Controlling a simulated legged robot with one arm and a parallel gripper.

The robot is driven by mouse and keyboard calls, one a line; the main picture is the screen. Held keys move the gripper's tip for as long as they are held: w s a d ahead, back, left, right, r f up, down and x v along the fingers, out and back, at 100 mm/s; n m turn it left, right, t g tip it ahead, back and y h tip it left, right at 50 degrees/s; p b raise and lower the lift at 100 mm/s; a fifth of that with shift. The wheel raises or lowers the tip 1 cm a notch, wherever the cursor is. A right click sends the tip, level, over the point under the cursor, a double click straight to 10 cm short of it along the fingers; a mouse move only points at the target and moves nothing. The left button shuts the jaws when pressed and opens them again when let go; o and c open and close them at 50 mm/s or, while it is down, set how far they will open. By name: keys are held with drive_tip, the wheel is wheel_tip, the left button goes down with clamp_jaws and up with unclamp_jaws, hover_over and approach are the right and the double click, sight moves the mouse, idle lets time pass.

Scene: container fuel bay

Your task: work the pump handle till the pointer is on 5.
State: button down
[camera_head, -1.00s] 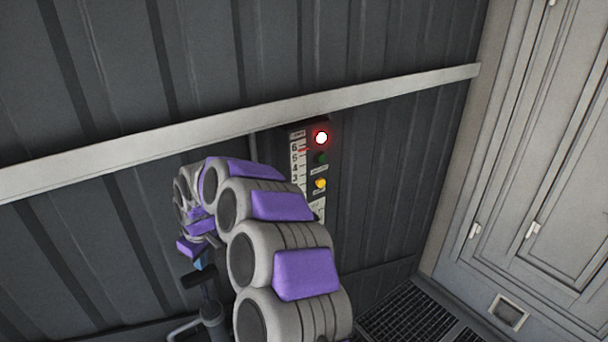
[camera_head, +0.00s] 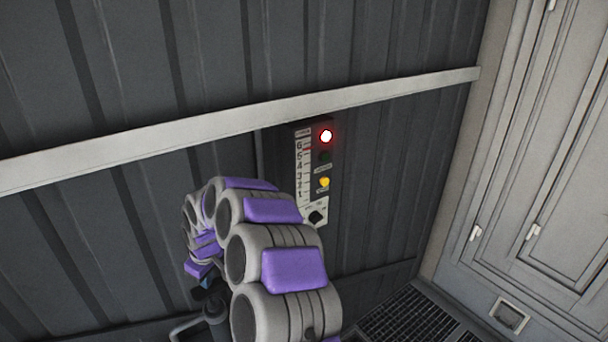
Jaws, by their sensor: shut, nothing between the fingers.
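The gauge strip (camera_head: 302,172) on the wall panel is white with numbers in a column. Its small red pointer (camera_head: 307,149) shows near the top, about between 6 and 5; the exact reading is too small to tell. The dark pump handle (camera_head: 209,290) is low at the left of my arm, largely hidden, above the grey pump body (camera_head: 216,318). My gripper (camera_head: 206,281) is shut and empty, pointing down right at the handle's top. I cannot tell whether it touches the handle.
Beside the gauge, a red lamp (camera_head: 326,136) glows, a green lamp (camera_head: 324,156) is dark, and a yellow lamp or button (camera_head: 324,182) shows. A black knob (camera_head: 317,216) sits below. A pale cabinet (camera_head: 540,170) stands right, floor grating (camera_head: 405,320) in front.

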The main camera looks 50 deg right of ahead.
drive_tip(key=shift+s+x, duration=0.2)
drive_tip(key=shift+x, duration=0.8)
drive_tip(key=shift+s+x, duration=0.15)
drive_tip(key=shift+x, duration=0.8)
drive_tip(key=w+p+v, duration=0.2)
drive_tip(key=p+v, duration=0.1)
drive_tip(key=v, duration=0.8)
drive_tip(key=shift+r, duration=0.45)
drive_tip(key=shift+w+a, duration=0.1)
drive_tip(key=shift+a, duration=0.05)
drive_tip(key=shift+s+d+f+b+x, duration=0.15)
drive_tip(key=shift+s+b+x, duration=0.2)
drive_tip(key=shift+x, duration=1.6)
drive_tip(key=shift+s+d+b+x, duration=0.1)
drive_tip(key=shift+s+b+x, duration=0.25)
drive_tip(key=shift+x, duration=1.65)
drive_tip(key=shift+s+d+f+b+x, duration=0.15)
drive_tip(key=shift+s+x, duration=0.3)
drive_tip(key=shift+x, duration=1.5)
drive_tip(key=w+p+v, duration=0.2)
drive_tip(key=p+v, duration=0.1)
drive_tip(key=v, duration=0.9)
drive_tip(key=shift+a+r, duration=0.2)
drive_tip(key=shift+a, duration=0.2)
drive_tip(key=shift+w, duration=0.15)
